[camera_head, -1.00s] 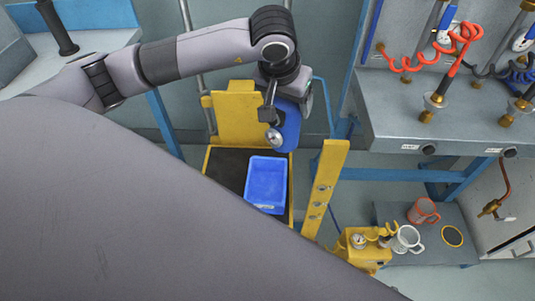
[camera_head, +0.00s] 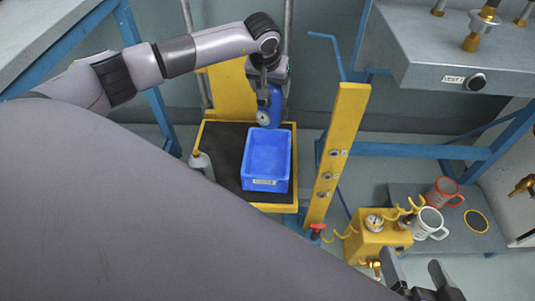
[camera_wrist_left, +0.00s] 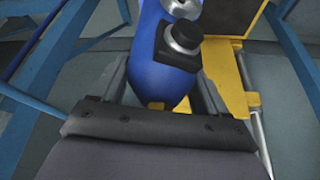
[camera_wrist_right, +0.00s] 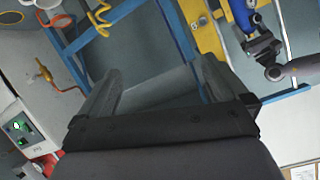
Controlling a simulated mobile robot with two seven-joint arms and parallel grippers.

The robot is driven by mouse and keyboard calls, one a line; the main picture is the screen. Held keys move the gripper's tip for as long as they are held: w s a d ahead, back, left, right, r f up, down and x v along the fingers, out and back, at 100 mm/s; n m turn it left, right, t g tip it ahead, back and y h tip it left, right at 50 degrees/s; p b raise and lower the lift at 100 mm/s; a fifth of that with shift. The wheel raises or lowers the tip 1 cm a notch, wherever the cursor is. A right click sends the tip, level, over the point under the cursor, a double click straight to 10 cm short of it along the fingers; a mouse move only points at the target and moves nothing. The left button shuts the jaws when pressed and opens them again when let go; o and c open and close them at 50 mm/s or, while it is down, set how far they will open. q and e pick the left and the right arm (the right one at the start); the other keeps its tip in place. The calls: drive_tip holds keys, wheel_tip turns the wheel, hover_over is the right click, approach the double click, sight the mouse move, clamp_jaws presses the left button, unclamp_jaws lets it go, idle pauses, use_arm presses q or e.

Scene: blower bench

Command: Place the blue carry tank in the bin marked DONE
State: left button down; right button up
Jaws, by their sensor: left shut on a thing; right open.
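The blue carry tank (camera_head: 276,103) hangs in my left gripper (camera_head: 268,78), above the back edge of the blue bin and apart from the bin floor. A round gauge shows on its front. In the left wrist view the tank (camera_wrist_left: 160,62) fills the space between the fingers (camera_wrist_left: 163,92). The blue bin (camera_head: 266,184) has a small front label, too small to read; its visible inside is empty. It sits on the black top of a yellow cart. My right gripper (camera_head: 416,272) is open and empty at the lower right; it also shows in the right wrist view (camera_wrist_right: 157,82).
A yellow post (camera_head: 337,150) stands right of the cart (camera_head: 273,207). Near it are a yellow gauge box (camera_head: 367,240), a white mug (camera_head: 428,224) and an orange mug (camera_head: 443,192). A pale bottle (camera_head: 201,163) stands at the cart's left. A grey bench (camera_head: 440,60) overhangs at right.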

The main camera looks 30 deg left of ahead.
use_arm(q)
drive_tip(key=shift+w+a+f, duration=0.1)
drive_tip(key=shift+f, duration=0.3)
wheel_tip(320, 180, down, 3)
drive_tip(key=shift+f+b, duration=0.1)
drive_tip(key=shift+b, duration=0.6)
wheel_tip(320, 180, down, 16)
drive_tip(key=b, duration=0.6)
drive_tip(key=shift+f, duration=0.2)
use_arm(e)
drive_tip(key=d+n+t, duration=0.1)
drive_tip(key=s+d+n+t, duration=0.1)
drive_tip(key=d+t, duration=0.1)
drive_tip(key=shift+h, duration=0.4)
use_arm(q)
unclamp_jaws()
drive_tip(key=shift+f, duration=0.2)
